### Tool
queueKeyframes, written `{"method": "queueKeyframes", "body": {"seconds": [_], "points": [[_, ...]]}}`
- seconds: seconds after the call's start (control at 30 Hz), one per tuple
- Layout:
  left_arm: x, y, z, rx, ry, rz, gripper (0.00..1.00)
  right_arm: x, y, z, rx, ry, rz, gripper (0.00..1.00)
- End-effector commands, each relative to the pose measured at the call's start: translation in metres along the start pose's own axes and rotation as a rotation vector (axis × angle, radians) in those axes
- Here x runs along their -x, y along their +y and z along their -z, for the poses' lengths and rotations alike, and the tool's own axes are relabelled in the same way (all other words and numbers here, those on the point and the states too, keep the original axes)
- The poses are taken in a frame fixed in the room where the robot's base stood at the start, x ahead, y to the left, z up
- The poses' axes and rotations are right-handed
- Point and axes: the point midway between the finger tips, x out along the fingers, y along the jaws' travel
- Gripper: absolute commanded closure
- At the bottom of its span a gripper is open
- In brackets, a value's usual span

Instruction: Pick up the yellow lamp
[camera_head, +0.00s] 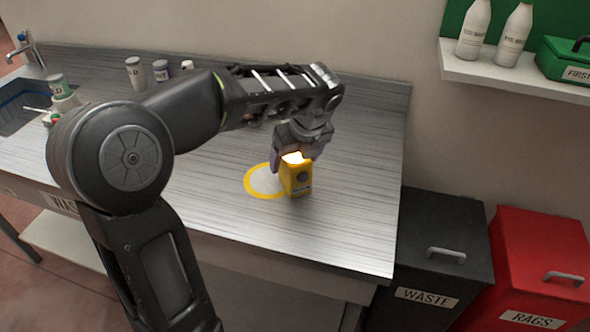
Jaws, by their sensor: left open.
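The yellow lamp (298,177) stands on the metal counter, with its top glowing. It stands at the right edge of a yellow ring marking (252,188) with a pale centre. My left gripper (292,163) comes down over the lamp from above. Its jaws are open, with one finger at the left of the lamp's upper part and the other near its upper right. I cannot tell whether the fingers touch it. My right gripper is not in view.
The counter (350,225) is clear around the lamp. Several small containers (135,74) stand at the back left near a sink (22,105). A black waste bin (440,235) and a red rags bin (535,250) stand at the right, below a white shelf (500,75) with bottles.

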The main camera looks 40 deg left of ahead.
Motion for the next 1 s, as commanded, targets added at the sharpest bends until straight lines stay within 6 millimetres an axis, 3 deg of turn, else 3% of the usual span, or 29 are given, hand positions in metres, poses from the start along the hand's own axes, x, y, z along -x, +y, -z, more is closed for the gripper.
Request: {"method": "queueKeyframes", "body": {"seconds": [0.33,1.0], "points": [[0.0004,0.0000,0.0000,0.000,0.000,0.000,0.23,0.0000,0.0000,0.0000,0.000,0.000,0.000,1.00],[0.0004,0.0000,0.0000,0.000,0.000,0.000,0.77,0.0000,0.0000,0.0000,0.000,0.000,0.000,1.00]]}}
